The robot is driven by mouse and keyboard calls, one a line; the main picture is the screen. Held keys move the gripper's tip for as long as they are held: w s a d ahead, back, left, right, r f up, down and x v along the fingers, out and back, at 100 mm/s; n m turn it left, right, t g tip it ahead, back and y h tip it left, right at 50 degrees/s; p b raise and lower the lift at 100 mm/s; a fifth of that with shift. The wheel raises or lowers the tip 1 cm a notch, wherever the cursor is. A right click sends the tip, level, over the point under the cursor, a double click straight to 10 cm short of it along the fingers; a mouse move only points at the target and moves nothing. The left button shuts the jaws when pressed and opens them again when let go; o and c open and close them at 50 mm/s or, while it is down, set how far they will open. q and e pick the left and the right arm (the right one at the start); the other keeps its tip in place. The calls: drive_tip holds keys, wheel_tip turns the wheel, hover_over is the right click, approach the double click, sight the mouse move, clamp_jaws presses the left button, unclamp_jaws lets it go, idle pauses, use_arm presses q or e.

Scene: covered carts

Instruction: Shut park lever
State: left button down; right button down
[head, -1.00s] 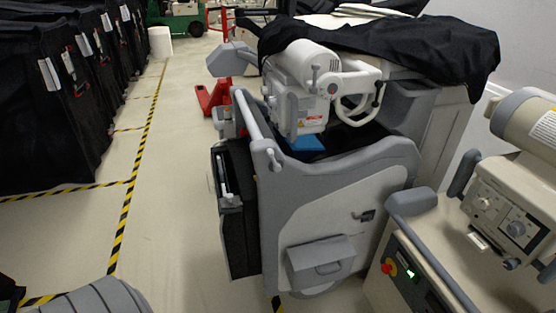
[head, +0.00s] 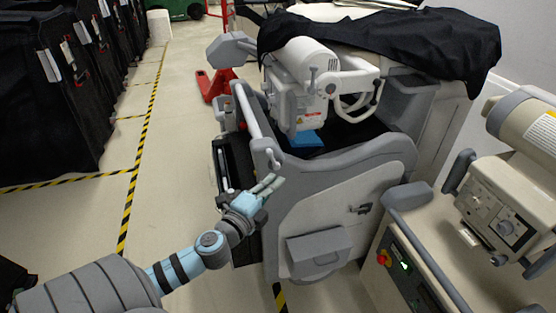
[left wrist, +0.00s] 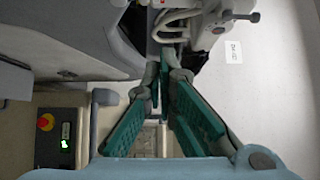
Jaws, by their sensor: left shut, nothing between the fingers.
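The grey covered cart (head: 300,222) stands in the middle of the head view. A small dark lever (head: 362,209), which looks like the park lever, sits on its pale side panel; it also shows at the left of the left wrist view (left wrist: 67,74). My left gripper (head: 272,184) is shut and empty, in front of the cart's front corner and left of the lever. Its green-padded fingers converge in the left wrist view (left wrist: 164,72). A clear gap separates the gripper from the lever in the head view. My right gripper is out of view.
A second cart (head: 418,240) with a red button and green display stands close at the right. A grey storage box (head: 319,256) juts out below the lever. Black-covered carts (head: 50,110) line the left. The floor (head: 170,200) between is open.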

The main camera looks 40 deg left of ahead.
sight(273, 159)
use_arm(q)
drive_tip(key=w+a+p, duration=0.1)
drive_tip(key=w+p, duration=0.2)
drive_tip(key=w, duration=0.7)
drive_tip(key=a, duration=0.1)
drive_tip(key=s+a+b, duration=0.1)
drive_tip(key=s+a, duration=0.1)
drive_tip(key=a, duration=0.1)
drive_tip(key=shift+f+b, duration=0.1)
drive_tip(key=shift+b, duration=0.25)
